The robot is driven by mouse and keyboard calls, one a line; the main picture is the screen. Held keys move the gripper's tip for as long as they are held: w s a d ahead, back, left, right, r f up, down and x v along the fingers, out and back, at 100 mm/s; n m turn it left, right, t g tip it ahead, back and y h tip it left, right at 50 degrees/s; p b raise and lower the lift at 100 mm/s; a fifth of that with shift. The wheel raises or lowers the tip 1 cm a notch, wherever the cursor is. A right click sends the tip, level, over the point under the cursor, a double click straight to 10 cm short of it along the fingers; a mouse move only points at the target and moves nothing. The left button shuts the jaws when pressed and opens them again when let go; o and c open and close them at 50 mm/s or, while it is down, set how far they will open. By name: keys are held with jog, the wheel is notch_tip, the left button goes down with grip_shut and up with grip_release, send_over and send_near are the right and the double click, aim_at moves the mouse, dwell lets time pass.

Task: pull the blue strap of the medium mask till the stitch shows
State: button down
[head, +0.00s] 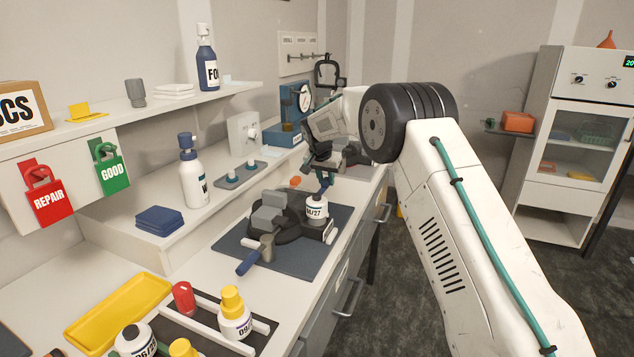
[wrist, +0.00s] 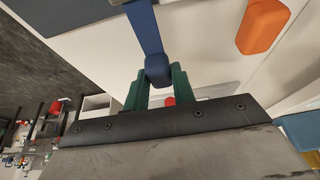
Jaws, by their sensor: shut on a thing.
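The dark mask (head: 290,222) with grey parts lies on a blue-grey mat (head: 322,258) on the bench. A white canister (head: 316,207) marked with 27 is at its right side. My gripper (head: 324,172) is above the canister end of the mask. In the wrist view my gripper (wrist: 158,88) has its green fingers shut on the end of the blue strap (wrist: 146,28). The strap runs straight from the fingers toward the top edge of that view. I cannot make out a stitch on it. A second blue strap end (head: 247,264) sticks out at the mask's front left.
An orange piece (wrist: 262,25) lies near the strap in the wrist view. A yellow tray (head: 118,312) and several canisters are in front.

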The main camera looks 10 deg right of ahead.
jog(key=shift+d, duration=0.95)
jog(key=shift+a, duration=0.2)
jog(key=c, duration=1.2)
grip_release()
jog(key=shift+a, duration=0.2)
jog(key=shift+o, duration=0.2)
jog(key=shift+a, duration=0.25)
jog(key=shift+r, duration=0.1)
jog(key=v, duration=0.7)
jog(key=shift+r, duration=0.3)
jog(key=shift+s, duration=0.1)
